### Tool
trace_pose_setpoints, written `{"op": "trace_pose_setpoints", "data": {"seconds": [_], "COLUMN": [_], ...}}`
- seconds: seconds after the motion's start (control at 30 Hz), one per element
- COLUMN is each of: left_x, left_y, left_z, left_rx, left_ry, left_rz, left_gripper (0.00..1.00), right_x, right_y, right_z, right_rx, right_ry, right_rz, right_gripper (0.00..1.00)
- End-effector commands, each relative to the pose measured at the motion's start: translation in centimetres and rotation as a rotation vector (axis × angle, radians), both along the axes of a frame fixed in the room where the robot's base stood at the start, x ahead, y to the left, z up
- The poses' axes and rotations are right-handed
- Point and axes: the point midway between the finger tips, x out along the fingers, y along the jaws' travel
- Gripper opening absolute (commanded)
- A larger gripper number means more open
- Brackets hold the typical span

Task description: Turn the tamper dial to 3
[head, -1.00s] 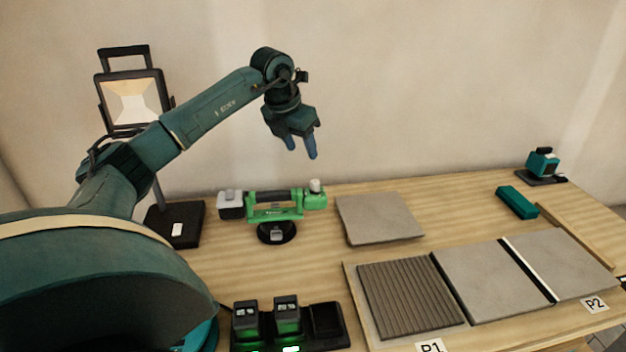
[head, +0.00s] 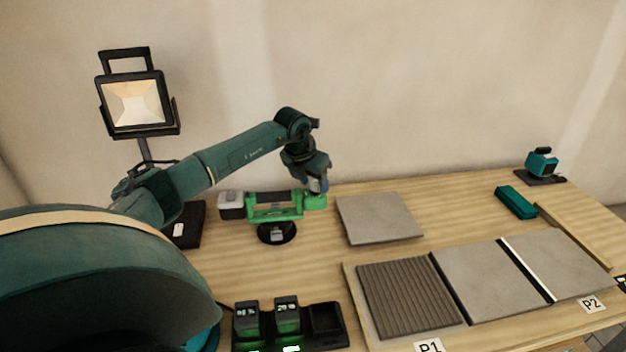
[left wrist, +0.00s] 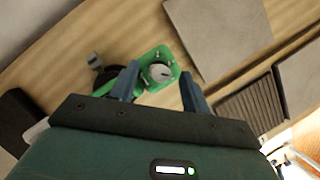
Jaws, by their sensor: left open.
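The green tamper (head: 274,212) stands near the back of the bench with a round black suction-cup foot below its handle. Its dial is a light grey knob on the green right end, and it shows in the left wrist view (left wrist: 158,73). In the head view my gripper hides the dial. My left gripper (head: 317,188) is open and points down over the dial. In the left wrist view its two blue fingers (left wrist: 158,88) stand apart, with the dial between and beyond them. The dial's setting is too small to read. My right gripper is not in view.
A loose grey tile (head: 378,218) lies right of the tamper. A work lamp (head: 137,103) stands at the left. A battery charger (head: 326,322) is at the front, beside a ribbed bed (head: 405,298) and laid tiles. A teal box (head: 515,202) lies at the right.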

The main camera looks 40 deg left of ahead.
Motion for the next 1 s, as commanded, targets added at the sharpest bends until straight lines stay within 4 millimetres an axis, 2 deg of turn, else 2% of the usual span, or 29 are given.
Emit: {"op": "trace_pose_setpoints", "data": {"seconds": [0.3,0.83,1.0], "left_x": [0.08,0.07,0.07], "left_y": [0.02,0.03,0.16], "left_z": [-0.25,-0.2,-0.28], "left_rx": [0.001,0.0,0.001], "left_ry": [0.0,0.0,0.001], "left_rz": [0.0,0.0,-0.037], "left_gripper": [0.46,0.03,0.02], "right_x": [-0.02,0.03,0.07], "right_y": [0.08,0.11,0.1], "right_z": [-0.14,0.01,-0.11], "right_rx": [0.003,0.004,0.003], "right_ry": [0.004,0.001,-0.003], "right_rz": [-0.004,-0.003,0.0], "right_gripper": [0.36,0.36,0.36]}}
